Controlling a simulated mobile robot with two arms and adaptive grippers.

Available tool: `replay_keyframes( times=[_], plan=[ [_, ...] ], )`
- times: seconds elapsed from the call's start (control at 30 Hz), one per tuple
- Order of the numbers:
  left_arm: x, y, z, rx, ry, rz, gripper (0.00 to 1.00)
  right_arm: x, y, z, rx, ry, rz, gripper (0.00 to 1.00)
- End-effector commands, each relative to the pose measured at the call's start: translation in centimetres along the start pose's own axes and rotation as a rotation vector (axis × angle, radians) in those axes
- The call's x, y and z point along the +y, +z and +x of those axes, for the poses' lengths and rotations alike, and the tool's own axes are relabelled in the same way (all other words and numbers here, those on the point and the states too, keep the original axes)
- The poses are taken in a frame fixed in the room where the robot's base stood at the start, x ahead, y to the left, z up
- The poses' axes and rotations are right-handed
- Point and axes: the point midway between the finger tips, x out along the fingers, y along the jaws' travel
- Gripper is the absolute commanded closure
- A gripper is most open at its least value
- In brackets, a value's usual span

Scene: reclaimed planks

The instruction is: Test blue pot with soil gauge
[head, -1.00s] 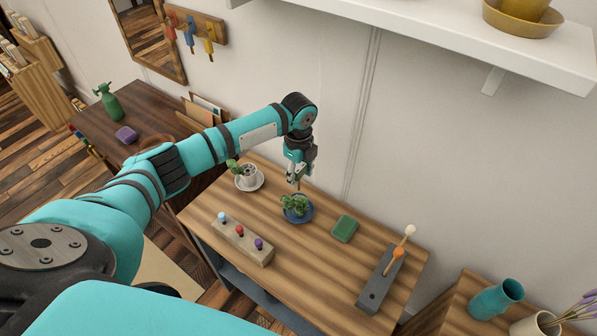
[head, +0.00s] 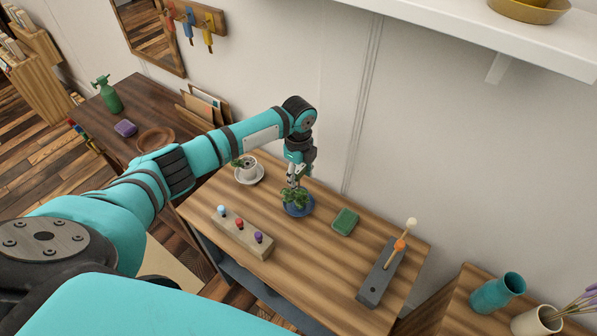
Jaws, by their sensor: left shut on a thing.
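The blue pot (head: 297,209) stands on the wooden table with a leafy green plant (head: 295,196) in it. My left gripper (head: 293,182) is directly above this plant, pointing down, with its fingertips close to the leaves. It is shut on a thin thing, taken to be the soil gauge, which is mostly hidden by the fingers and leaves. I cannot tell whether its tip is in the soil. A grey block (head: 371,287) on the right has one bare hole and holds an orange-headed stick (head: 398,246) and a white-headed stick (head: 411,224). My right gripper is out of view.
A white pot (head: 248,173) with a plant stands on a white saucer behind left. A wooden block (head: 240,236) with light blue, red and purple knobs lies in front. A green pad (head: 345,221) lies right of the blue pot. A white shelf (head: 480,35) overhangs the right.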

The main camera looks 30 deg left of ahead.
Motion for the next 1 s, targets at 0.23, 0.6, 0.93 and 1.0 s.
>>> replay_keyframes(
  times=[0.23,0.6,0.93,1.0],
  plan=[
    [0.01,0.0,-0.03,0.0,0.0,0.0,0.94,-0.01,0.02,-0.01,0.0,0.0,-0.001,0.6],
    [0.03,0.01,-0.12,0.0,0.001,-0.001,0.94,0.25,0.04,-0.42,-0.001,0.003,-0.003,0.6],
    [0.04,0.01,-0.02,0.0,0.001,0.0,0.94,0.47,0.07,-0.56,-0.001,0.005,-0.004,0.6],
    [0.04,0.01,-0.02,0.0,0.001,0.0,0.94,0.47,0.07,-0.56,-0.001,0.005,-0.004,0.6]
  ],
)
